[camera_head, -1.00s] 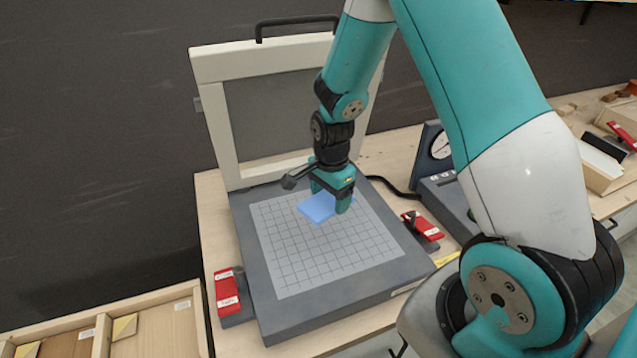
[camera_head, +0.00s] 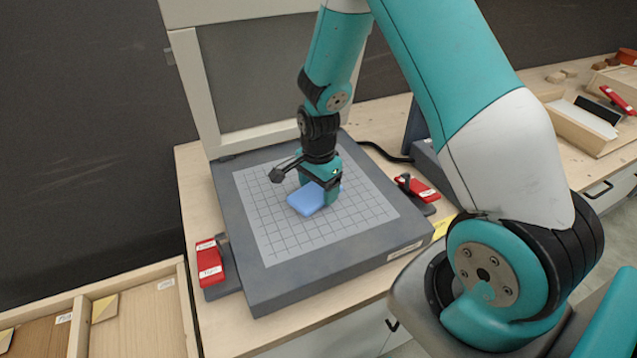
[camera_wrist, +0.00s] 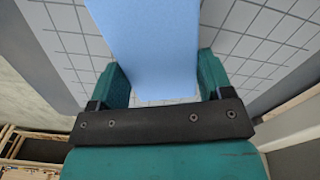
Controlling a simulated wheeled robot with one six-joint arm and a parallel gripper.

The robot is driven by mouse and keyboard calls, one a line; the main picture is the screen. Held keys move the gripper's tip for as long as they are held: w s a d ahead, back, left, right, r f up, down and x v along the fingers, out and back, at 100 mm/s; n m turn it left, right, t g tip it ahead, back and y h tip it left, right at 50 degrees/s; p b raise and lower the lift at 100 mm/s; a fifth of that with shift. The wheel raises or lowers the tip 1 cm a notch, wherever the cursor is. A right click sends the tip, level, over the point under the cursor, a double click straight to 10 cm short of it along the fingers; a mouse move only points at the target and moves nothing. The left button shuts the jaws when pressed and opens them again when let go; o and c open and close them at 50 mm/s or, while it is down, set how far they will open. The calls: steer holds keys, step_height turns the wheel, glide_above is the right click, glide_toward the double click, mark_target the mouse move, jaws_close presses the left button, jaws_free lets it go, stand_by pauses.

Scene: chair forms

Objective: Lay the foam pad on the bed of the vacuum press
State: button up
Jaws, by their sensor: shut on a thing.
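The light blue foam pad (camera_head: 308,200) is between the fingers of my gripper (camera_head: 320,192), over the middle of the gridded bed (camera_head: 345,222) of the vacuum press. In the wrist view the foam pad (camera_wrist: 148,45) reaches away from my gripper (camera_wrist: 165,85), with a finger on each side of it. My gripper is shut on the pad. The pad looks flat and very close to the bed; I cannot tell whether it touches. The press lid (camera_head: 190,85), a pale frame with a grey sheet, stands open behind the bed.
A red clamp (camera_head: 210,262) sits at the press's left edge and another red clamp (camera_head: 417,188) at its right. A wooden compartment tray (camera_head: 140,325) is at lower left. Most of the grid is bare.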

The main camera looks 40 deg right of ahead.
mark_target(319, 189)
steer(key=shift+f, duration=0.35)
steer(key=shift+f, duration=0.25)
stand_by(0.4)
steer(key=o, duration=0.9)
steer(key=shift+r, duration=0.1)
step_height(319, 189, up, 17)
steer(key=b, duration=0.2)
steer(key=s+a+r+n+y, duration=0.1)
steer(key=s+a+r+n, duration=0.1)
steer(key=s+a+n, duration=0.4)
steer(key=s+a+r+n+y, duration=0.1)
steer(key=s+a+r+n, duration=0.2)
steer(key=s+a+n, duration=0.3)
steer(key=s+a+r+n+y, duration=0.2)
steer(key=s+a+n, duration=0.4)
steer(key=s+n, duration=0.3)
steer(key=shift+r+n, duration=0.3)
steer(key=shift+n, duration=0.9)
